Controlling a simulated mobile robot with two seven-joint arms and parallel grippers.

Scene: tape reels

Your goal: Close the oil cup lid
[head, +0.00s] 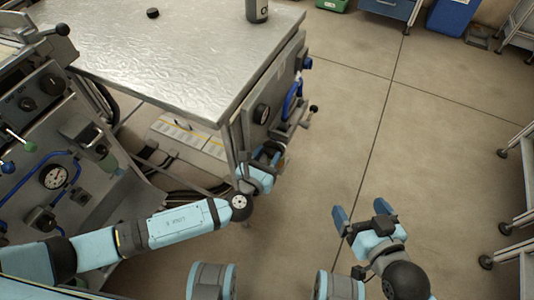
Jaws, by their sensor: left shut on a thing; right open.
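My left gripper (268,157) is at the side of the metal-topped machine, below its side panel. It is shut on a small part there, mostly hidden by the fingers. I cannot make out whether that part is the oil cup lid. The oil cup and its lid cannot be clearly told apart from the other fittings in this view. My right gripper (360,216) is open and empty above the bare floor, to the right of the machine and apart from it.
The side panel (263,92) carries a gauge, a blue handle (292,98) and a black-knobbed lever (313,108). The metal top (180,60) holds a small black disc (152,13) and a grey cylinder (257,10). A control panel (40,140) stands left. The floor (420,130) on the right is clear.

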